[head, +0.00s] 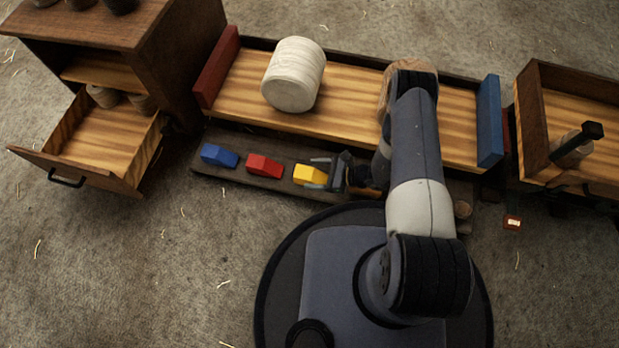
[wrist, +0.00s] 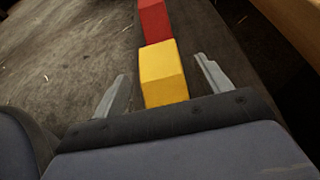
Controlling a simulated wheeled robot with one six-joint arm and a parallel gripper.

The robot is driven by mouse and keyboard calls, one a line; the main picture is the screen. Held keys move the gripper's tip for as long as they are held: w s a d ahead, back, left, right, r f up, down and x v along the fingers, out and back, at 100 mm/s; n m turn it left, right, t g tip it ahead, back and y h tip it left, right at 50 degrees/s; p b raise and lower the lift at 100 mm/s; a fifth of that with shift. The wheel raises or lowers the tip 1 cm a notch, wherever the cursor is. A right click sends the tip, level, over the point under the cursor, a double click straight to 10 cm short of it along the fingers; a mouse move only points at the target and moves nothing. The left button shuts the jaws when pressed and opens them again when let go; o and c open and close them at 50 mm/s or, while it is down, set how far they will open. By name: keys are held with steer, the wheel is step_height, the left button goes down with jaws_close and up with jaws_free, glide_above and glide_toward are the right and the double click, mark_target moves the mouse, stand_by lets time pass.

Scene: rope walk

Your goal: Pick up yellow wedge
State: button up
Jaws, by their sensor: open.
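The yellow wedge (head: 310,174) lies on a dark wooden ledge, to the right of the red wedge (head: 264,166). My gripper (head: 320,174) is open at the right end of the yellow wedge. In the wrist view the yellow wedge (wrist: 163,75) sits between the two spread fingers of my gripper (wrist: 165,80), with a gap visible on each side. The red wedge (wrist: 154,20) shows just beyond it. Whether the fingers are level with the wedge is hard to tell.
A blue wedge (head: 219,156) lies left of the red one on the ledge (head: 235,186). Behind is a wooden tray (head: 345,92) with a pale spool (head: 294,75), a red end block (head: 217,67) and a blue end block (head: 489,121). An open drawer (head: 92,143) stands at left.

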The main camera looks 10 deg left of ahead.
mark_target(302, 174)
steer(key=shift+x, duration=1.2)
steer(key=shift+c, duration=0.3)
steer(key=c, duration=1.1)
